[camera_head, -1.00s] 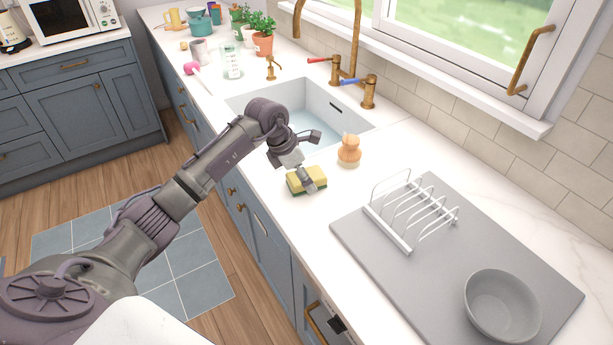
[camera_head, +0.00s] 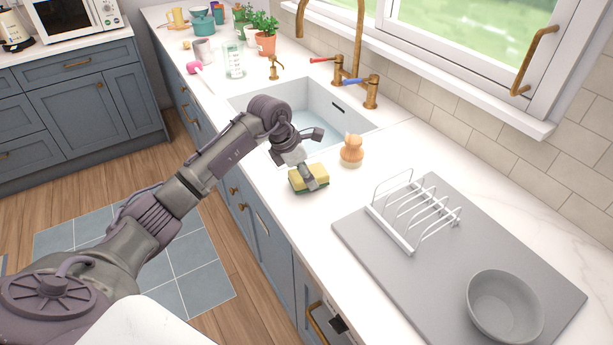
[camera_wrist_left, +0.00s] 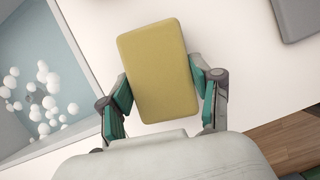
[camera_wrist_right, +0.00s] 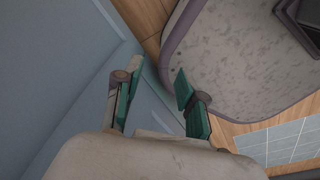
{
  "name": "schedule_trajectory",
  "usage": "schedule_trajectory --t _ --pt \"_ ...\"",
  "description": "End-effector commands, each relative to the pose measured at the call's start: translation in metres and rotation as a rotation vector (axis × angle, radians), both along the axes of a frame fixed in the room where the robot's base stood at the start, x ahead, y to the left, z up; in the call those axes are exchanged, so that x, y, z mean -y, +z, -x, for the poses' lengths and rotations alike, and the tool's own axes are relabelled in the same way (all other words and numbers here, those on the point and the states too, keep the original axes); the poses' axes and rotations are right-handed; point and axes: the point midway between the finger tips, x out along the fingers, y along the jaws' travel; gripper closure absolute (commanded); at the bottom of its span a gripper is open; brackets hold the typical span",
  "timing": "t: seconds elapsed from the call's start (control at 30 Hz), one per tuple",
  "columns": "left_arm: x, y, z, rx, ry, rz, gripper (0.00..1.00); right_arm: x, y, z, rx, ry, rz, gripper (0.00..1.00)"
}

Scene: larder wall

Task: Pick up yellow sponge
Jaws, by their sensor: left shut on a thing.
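The yellow sponge (camera_head: 300,178) has a dark green underside and is at the counter's front edge side, just in front of the sink. My left gripper (camera_head: 308,176) reaches down over it and is shut on it. In the left wrist view the sponge's yellow face (camera_wrist_left: 158,70) shows between the two green-padded fingers of the left gripper (camera_wrist_left: 160,92), one on each side. Whether the sponge touches the counter is hard to tell. My right gripper (camera_wrist_right: 155,95) shows only in its wrist view, its fingers apart with nothing between them, near a blue-grey cabinet front.
The sink (camera_head: 312,105) lies behind the sponge. An orange-brown brush (camera_head: 352,151) stands to its right. A grey board (camera_head: 440,270) holds a white rack (camera_head: 412,215) and a grey bowl (camera_head: 504,305). White counter is clear between sponge and board.

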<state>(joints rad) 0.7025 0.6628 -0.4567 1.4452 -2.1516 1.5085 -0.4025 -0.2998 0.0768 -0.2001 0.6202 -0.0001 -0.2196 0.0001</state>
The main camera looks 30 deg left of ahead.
Motion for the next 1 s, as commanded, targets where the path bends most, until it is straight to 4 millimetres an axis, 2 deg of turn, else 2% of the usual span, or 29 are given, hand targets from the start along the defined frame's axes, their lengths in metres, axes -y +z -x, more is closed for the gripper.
schedule_trajectory --t 0.2,0.6,0.8,1.0 --pt "-0.001 0.032 -0.001 0.007 0.000 -0.004 0.60 0.001 -0.013 0.000 0.001 0.000 0.001 0.60" --pt "0.082 0.081 -0.006 0.003 -0.006 0.000 0.60 0.004 -0.032 0.000 0.001 0.001 0.004 0.60" --pt "0.106 0.096 -0.008 0.002 -0.002 -0.001 0.60 0.005 -0.036 0.000 0.000 0.002 0.005 0.60" --pt "0.116 0.103 -0.008 -0.001 -0.001 -0.001 0.60 0.004 -0.038 0.000 0.000 0.002 0.005 0.60"
